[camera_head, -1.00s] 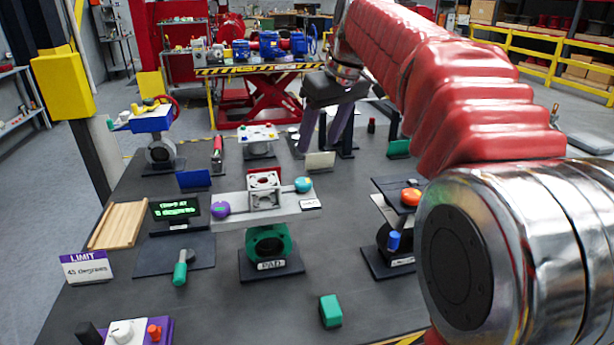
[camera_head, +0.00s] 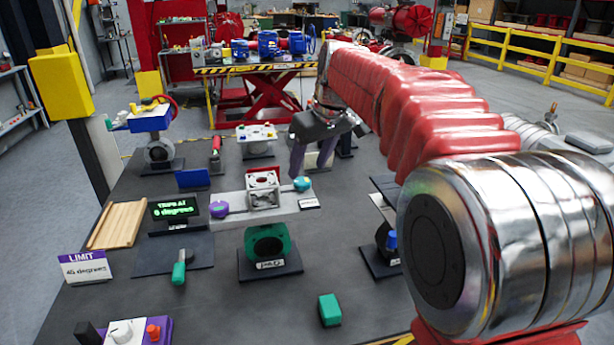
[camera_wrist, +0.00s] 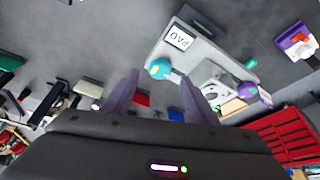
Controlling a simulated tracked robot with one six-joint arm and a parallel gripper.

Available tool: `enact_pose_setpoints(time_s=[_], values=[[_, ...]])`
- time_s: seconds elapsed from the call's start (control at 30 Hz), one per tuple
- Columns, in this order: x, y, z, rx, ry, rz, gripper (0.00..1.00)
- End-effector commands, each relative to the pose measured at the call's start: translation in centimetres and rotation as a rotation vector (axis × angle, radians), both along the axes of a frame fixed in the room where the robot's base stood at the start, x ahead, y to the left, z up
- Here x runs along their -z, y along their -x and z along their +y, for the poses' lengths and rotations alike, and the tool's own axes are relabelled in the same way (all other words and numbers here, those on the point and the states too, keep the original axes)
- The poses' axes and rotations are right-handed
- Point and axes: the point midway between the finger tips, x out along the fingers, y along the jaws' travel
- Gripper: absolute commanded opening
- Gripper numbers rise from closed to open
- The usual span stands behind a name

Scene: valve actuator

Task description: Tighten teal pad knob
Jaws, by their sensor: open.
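A purple knob (camera_head: 219,208) is at the plate's left end. In the wrist view the teal knob (camera_wrist: 159,69) is beyond and between my finger tips, apart from them, and the purple knob (camera_wrist: 248,92) is to the right. My gripper (camera_head: 312,168) hangs just behind and above the teal knob in the head view. It is open and empty; its two fingers show in the wrist view (camera_wrist: 158,85).
A square frame (camera_head: 263,190) stands on the plate between the knobs. A green-lit display (camera_head: 174,208) and a LIMIT sign (camera_head: 84,268) are at left. A blue-knobbed valve stand (camera_head: 391,241) is at right, and a green block (camera_head: 330,310) lies in front.

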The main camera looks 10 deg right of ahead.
Motion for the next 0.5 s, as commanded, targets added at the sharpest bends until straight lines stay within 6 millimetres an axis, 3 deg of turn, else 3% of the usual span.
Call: enact_pose_setpoints(time_s=[0.2,0.5], values=[[3.0,-1.1,0.5,0.000,0.000,0.002,0.53],[4.6,-1.7,0.7,0.001,0.000,0.001,0.53]])
